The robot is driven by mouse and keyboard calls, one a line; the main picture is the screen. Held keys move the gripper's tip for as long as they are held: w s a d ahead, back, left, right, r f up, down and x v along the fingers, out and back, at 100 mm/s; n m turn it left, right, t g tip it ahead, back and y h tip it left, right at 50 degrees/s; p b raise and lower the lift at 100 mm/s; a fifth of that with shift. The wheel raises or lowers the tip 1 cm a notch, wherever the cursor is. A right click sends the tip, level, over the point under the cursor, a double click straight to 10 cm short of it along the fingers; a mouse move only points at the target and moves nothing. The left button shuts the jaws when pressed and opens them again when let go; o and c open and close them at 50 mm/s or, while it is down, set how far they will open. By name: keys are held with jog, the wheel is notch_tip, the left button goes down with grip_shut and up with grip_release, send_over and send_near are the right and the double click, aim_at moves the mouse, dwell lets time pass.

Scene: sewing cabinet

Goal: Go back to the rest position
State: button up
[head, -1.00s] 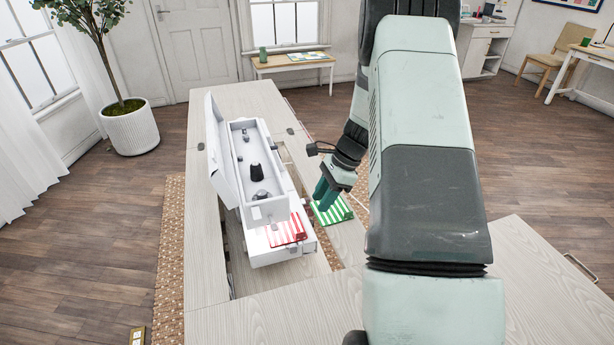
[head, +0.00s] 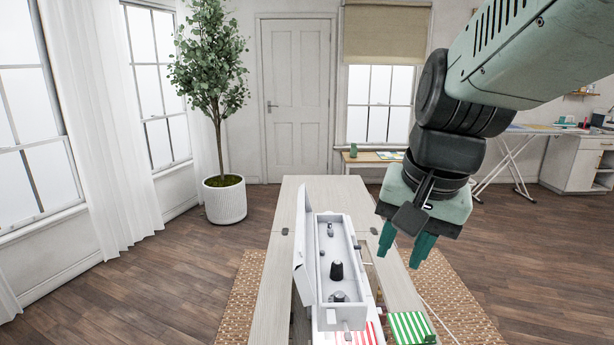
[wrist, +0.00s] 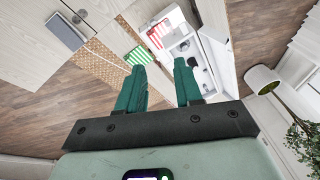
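My gripper (head: 402,250) hangs in the air to the right of the white sewing machine case (head: 301,245). Its two green fingers are spread apart with nothing between them. In the wrist view my gripper (wrist: 159,85) also shows open and empty. The wooden sewing cabinet (head: 305,192) stands below and to the left of it. A green striped cloth (head: 411,328) lies on the cabinet's right side, and a red striped cloth (head: 357,336) lies on the white machine's near end. Both cloths are apart from my gripper.
A potted tree (head: 225,202) stands at the back left on the wooden floor. A low bench (head: 372,158) is under the far window. An ironing board (head: 530,129) and a white cabinet (head: 572,162) are at the back right. Air around my gripper is free.

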jog(key=s+a+r+n+t, duration=0.1)
jog(key=s+n, duration=0.1)
jog(key=s, duration=0.3)
jog(key=s+r+n+t+h, duration=0.1)
jog(key=s+n, duration=0.2)
jog(key=s, duration=0.3)
jog(key=shift+a+r+t, duration=0.2)
jog(key=shift+a+t, duration=0.1)
jog(key=shift+a, duration=0.05)
